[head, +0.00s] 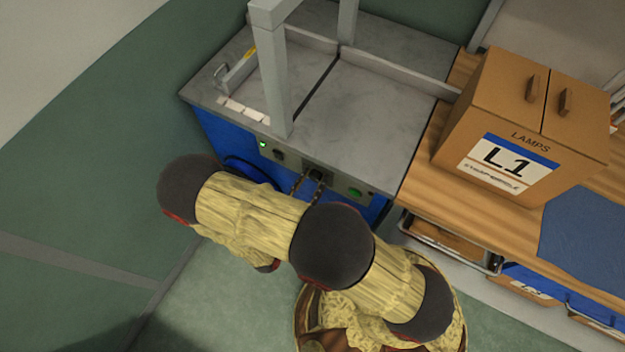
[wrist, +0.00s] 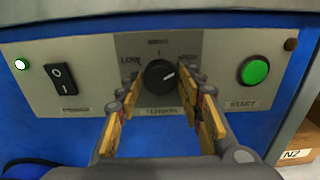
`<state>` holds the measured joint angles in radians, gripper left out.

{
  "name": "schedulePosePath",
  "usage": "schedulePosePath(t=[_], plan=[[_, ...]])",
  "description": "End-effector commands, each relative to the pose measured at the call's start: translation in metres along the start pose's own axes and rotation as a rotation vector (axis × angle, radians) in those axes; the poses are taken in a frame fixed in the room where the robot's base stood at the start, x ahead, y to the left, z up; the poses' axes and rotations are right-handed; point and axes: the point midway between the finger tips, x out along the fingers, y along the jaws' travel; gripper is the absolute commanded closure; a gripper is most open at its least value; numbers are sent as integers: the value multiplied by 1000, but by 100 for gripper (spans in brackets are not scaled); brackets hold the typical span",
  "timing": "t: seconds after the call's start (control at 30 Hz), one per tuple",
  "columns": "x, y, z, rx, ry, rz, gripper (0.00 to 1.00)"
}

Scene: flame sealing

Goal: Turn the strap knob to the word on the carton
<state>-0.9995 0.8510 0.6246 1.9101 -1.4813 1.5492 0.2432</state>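The strap knob (wrist: 160,75) is a round black dial on the grey panel in the wrist view. Its white mark points right and slightly up, toward HIGH; LOW is at left and a short line is at top. My gripper (wrist: 156,90) is open, its yellow-padded fingers either side of the knob; I cannot tell whether they touch it. In the head view my gripper (head: 310,182) is at the machine's front panel. The carton (head: 525,115) on the wooden bench reads LAMPS and L1; a small lower line looks like "STRAP: MIDDLE" but is blurred.
On the panel are a black rocker switch (wrist: 61,79) left of the knob, a green START button (wrist: 254,70) at right, and a lit green lamp (wrist: 21,64). The grey-topped strapping machine (head: 375,110) has an upright arch. The wooden bench (head: 440,170) adjoins it at right.

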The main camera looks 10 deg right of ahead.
Motion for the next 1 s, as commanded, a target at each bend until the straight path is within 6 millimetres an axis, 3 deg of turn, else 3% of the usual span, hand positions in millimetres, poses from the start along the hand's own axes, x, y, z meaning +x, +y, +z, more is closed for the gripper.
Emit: schedulePosePath(t=[0.5,0.77,1.0], plan=[[0,0,0,0,0,0,93],[0,0,1,-32,0,0,93],[0,0,2,-160,1,2,93]])
